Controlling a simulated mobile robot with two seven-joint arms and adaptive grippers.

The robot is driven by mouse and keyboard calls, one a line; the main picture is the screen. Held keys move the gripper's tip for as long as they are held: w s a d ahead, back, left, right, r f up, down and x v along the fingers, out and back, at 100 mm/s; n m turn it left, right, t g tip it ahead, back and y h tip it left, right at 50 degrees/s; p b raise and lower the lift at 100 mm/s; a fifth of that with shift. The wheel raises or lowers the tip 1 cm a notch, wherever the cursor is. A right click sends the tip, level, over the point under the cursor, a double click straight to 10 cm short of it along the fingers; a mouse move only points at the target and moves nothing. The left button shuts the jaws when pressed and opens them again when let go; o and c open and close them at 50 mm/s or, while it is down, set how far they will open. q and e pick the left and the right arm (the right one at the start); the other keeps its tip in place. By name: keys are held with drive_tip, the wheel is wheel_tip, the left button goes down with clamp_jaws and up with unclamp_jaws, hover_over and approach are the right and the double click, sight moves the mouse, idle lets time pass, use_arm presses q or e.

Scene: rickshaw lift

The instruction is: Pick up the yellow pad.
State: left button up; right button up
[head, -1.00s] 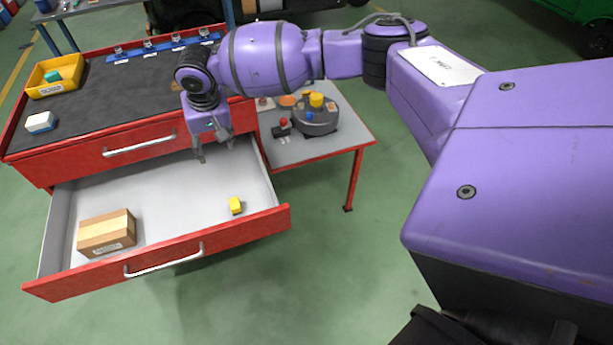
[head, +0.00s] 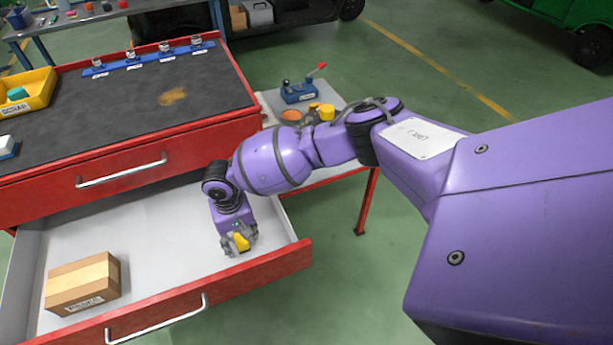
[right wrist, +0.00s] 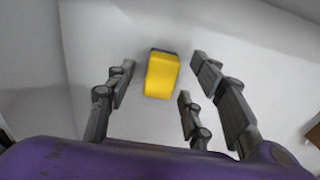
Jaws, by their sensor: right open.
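The yellow pad (head: 242,242) is in the open drawer (head: 160,240), near its right end. In the right wrist view the yellow pad (right wrist: 162,75) lies on the pale drawer floor, with a dark strip along its far edge. My right gripper (head: 238,247) is down inside the drawer over the pad. In the right wrist view its fingers (right wrist: 160,85) are spread on both sides of the pad, with gaps between them and it. My left gripper is not in view.
A cardboard box (head: 83,284) sits in the drawer at the left. The red drawer front (head: 235,292) and the cabinet top (head: 130,105) border the space. A small side table (head: 345,168) with several items stands at the right.

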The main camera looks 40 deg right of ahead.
sight(240, 238)
drive_tip(key=shift+w+f, duration=0.15)
drive_tip(key=shift+f, duration=0.5)
clamp_jaws()
wheel_tip(240, 238, up, 10)
drive_tip(key=shift+p, duration=0.65)
